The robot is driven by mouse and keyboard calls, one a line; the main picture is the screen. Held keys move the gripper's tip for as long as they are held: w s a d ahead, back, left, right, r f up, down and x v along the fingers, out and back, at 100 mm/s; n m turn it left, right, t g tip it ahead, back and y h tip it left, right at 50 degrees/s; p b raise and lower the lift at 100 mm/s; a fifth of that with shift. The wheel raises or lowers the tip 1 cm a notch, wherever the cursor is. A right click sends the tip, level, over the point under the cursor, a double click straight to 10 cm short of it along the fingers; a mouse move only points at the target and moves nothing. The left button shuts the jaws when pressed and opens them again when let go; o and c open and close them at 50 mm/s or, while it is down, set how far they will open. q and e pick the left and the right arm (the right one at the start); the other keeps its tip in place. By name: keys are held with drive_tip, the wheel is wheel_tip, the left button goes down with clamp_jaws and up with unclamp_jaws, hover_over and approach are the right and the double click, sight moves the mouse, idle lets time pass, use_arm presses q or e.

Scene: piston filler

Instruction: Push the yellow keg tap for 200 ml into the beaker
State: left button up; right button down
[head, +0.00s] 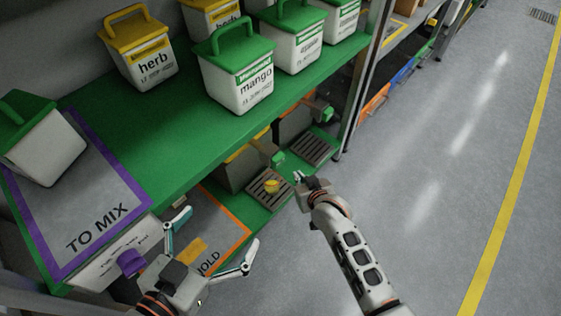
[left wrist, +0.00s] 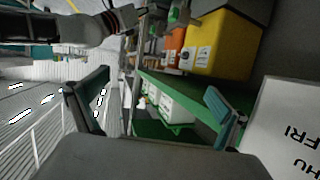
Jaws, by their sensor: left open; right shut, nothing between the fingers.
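The keg with yellow on its top edge (head: 238,158) sits on the lower shelf, partly hidden by the upper one. Its grey-green tap (head: 278,158) points out over a slotted drip tray (head: 257,198). A small beaker with yellow in it (head: 271,186) stands on that tray below the tap. My right gripper (head: 299,182) is shut and empty, just right of the beaker, apart from it and lower right of the tap. My left gripper (head: 212,246) is open and empty at the front left; its fingers also show in the left wrist view (left wrist: 155,102).
A second keg (head: 293,124) and drip tray (head: 312,150) are further along. The green upper shelf (head: 180,155) carries several lidded tubs, including mango (head: 240,88) and herb (head: 147,66). The purple-edged TO MIX mat (head: 125,210) is at left. Open floor (head: 440,170) is at right.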

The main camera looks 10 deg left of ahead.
use_arm(q)
clamp_jaws()
idle(1.4)
